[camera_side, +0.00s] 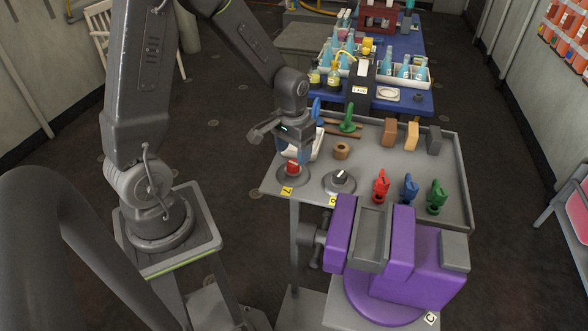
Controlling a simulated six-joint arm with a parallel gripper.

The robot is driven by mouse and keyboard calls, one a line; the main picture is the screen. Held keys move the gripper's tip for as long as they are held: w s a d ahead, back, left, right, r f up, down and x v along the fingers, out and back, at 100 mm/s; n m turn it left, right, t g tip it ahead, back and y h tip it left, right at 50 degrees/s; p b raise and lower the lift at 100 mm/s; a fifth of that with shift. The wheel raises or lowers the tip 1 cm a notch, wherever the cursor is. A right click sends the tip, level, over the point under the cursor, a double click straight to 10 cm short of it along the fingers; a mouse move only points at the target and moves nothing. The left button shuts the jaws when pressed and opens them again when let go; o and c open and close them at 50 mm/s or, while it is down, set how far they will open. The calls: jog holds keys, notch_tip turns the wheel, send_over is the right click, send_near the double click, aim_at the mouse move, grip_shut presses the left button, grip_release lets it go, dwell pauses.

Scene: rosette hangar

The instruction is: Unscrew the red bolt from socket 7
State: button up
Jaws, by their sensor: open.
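The red bolt (292,168) stands upright in a round grey socket (292,179) at the left front corner of the grey tray table. A yellow label (287,190) beside this socket carries a mark that looks like a 7. My gripper (293,155) points down over the red bolt, with its blue-grey fingers apart. The fingertips are close to the top of the bolt, and I cannot tell whether they touch it. The fingers hide part of the white item behind them.
A second socket (340,181) with a dark knob is just right. Red (381,186), blue (409,188) and green (437,196) pieces stand farther right. A brown nut (341,151) lies behind. A purple vise (400,258) stands in front. Bottles crowd the blue table (420,103) behind.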

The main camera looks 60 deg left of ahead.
aim_at(293, 163)
jog(key=m, duration=1.6)
jog(key=shift+f, duration=0.1)
jog(key=shift+f, duration=0.9)
jog(key=shift+f, duration=0.1)
jog(key=shift+f, duration=0.9)
